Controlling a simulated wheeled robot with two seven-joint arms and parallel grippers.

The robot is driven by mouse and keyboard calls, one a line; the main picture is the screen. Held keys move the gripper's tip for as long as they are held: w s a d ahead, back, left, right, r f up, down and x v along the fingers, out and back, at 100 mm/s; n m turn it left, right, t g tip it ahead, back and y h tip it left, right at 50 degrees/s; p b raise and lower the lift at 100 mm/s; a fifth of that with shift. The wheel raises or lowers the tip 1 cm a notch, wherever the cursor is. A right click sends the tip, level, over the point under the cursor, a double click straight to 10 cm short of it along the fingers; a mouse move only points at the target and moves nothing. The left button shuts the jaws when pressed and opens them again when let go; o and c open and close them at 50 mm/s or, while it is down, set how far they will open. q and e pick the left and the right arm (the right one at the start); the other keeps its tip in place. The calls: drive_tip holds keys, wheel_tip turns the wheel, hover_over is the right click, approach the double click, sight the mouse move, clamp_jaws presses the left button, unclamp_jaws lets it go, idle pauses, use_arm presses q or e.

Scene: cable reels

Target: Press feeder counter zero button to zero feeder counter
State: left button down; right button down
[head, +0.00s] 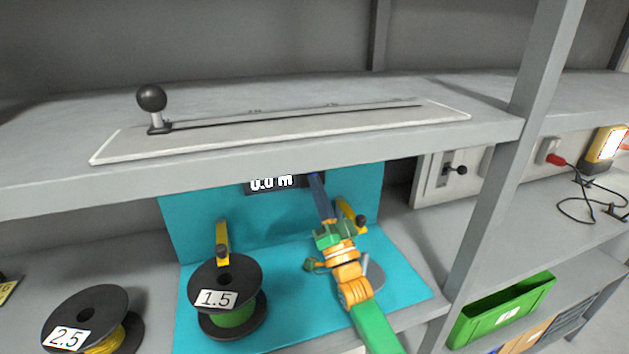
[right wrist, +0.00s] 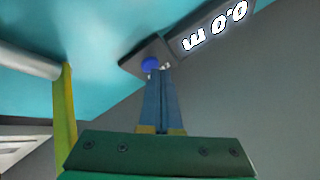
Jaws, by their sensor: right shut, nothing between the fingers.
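The blue zero button (right wrist: 150,64) sits on a small dark plate beside the display. My right gripper (head: 317,180) is shut and empty, pointing up at the panel just right of the display. In the right wrist view its fingertips (right wrist: 158,72) are right at the button; whether they touch it I cannot tell. In the head view the button is hidden. My left gripper is not in view.
A shelf with a black-knobbed lever (head: 151,98) on a slotted plate overhangs the panel. A 1.5 reel (head: 228,313) with green wire stands left of my arm, and a 2.5 reel (head: 90,320) stands further left. A grey post (head: 515,130) rises at the right.

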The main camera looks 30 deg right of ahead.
drive_tip(key=shift+w, duration=0.1)
idle(0.4)
drive_tip(key=shift+s+a+p, duration=0.15)
drive_tip(key=shift+s+p, duration=0.45)
drive_tip(key=shift+s, duration=0.15)
drive_tip(key=s+p, duration=0.1)
drive_tip(key=s, duration=0.1)
drive_tip(key=s+a+p, duration=0.1)
drive_tip(key=s+p, duration=0.1)
drive_tip(key=s, duration=0.1)
drive_tip(key=shift+a, duration=0.1)
idle(0.6)
